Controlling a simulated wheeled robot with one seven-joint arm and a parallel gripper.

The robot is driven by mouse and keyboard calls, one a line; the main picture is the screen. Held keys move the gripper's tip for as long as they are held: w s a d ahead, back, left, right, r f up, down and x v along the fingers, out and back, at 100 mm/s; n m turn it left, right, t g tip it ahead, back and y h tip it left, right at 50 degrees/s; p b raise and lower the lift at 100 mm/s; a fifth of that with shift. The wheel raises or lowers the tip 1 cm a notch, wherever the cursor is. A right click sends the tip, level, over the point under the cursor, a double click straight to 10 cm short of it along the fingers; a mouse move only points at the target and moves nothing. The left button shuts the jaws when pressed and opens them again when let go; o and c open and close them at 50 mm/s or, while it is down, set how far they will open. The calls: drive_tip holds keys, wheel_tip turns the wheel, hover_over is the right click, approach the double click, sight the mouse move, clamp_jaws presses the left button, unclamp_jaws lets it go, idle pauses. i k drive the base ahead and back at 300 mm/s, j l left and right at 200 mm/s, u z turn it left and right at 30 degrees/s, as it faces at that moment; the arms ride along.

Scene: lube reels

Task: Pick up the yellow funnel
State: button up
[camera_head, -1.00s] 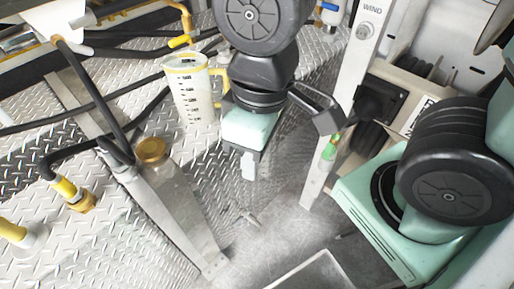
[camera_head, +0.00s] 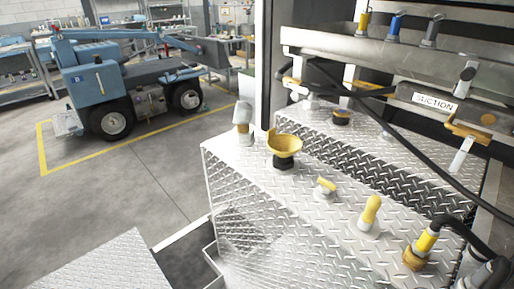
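The yellow funnel (camera_head: 285,146) sits on top of the diamond-plate metal box (camera_head: 226,154), near its far left part. Its wide yellow bowl faces up, and a dark part shows beneath it. My gripper and arm are not in the head view now.
On the same box stand a pale capped fitting (camera_head: 243,118), a small yellow-handled valve (camera_head: 326,187), a yellow knob (camera_head: 370,213) and a yellow-and-brass hose coupling (camera_head: 421,246). Black hoses cross at right below a SUCTION label (camera_head: 435,101). A blue vehicle (camera_head: 115,80) stands on open floor at left.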

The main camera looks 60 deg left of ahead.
sight(284, 146)
drive_tip(key=u, duration=1.65)
drive_tip(key=i+j+z, duration=0.15)
drive_tip(key=i+j, duration=0.55)
